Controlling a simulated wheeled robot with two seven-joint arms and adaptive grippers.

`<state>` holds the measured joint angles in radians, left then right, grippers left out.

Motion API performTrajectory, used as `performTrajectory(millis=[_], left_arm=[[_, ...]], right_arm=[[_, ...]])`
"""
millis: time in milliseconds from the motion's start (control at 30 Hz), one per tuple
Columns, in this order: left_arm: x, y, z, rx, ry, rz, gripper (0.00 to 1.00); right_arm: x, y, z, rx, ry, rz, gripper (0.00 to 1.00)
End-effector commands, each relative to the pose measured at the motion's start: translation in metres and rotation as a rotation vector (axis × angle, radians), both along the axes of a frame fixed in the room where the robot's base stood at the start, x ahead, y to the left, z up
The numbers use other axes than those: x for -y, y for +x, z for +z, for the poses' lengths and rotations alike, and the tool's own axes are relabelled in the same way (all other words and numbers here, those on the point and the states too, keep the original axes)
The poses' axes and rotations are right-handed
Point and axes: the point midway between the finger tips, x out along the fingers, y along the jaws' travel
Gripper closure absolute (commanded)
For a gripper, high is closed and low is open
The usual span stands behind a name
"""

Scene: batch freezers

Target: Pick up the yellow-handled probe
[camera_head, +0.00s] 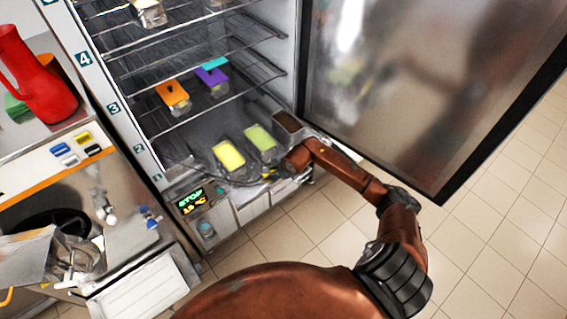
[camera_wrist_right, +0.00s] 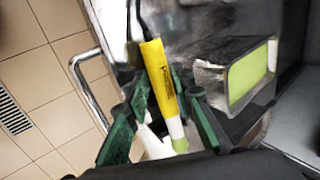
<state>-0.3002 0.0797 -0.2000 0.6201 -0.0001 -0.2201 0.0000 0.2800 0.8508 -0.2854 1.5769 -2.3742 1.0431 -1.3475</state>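The yellow-handled probe (camera_wrist_right: 158,75) shows in the right wrist view. It has a yellow body, a white lower section, a green end and a dark cable at the top. My right gripper (camera_wrist_right: 162,84) has its green fingers on either side of the probe. The fingers look apart, with the probe between them; firm contact is not visible. In the head view my right gripper (camera_head: 296,158) is at the lower front edge of the open freezer, and I cannot make out the probe clearly there. My left gripper is not in view.
Tubs with yellow (camera_head: 228,155) and green (camera_head: 260,138) tops stand on the freezer's bottom level; the green one also shows close by in the wrist view (camera_wrist_right: 248,78). The open freezer door (camera_head: 420,80) stands at right. A metal bar handle (camera_wrist_right: 84,85) is left of the fingers.

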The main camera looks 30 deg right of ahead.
Motion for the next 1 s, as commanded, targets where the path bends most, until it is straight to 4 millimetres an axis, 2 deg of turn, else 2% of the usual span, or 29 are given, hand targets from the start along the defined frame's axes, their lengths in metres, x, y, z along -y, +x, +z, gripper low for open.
performTrajectory(millis=[300, 800, 1000], left_arm=[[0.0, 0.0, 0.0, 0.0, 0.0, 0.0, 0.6], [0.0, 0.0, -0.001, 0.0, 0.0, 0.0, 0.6], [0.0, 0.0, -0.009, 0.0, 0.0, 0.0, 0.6]], right_arm=[[0.0, 0.0, 0.0, 0.0, 0.0, 0.0, 1.0], [0.0, 0.0, 0.001, 0.002, 0.0, 0.001, 1.0], [0.001, 0.001, 0.012, 0.005, -0.003, 0.002, 1.0]])
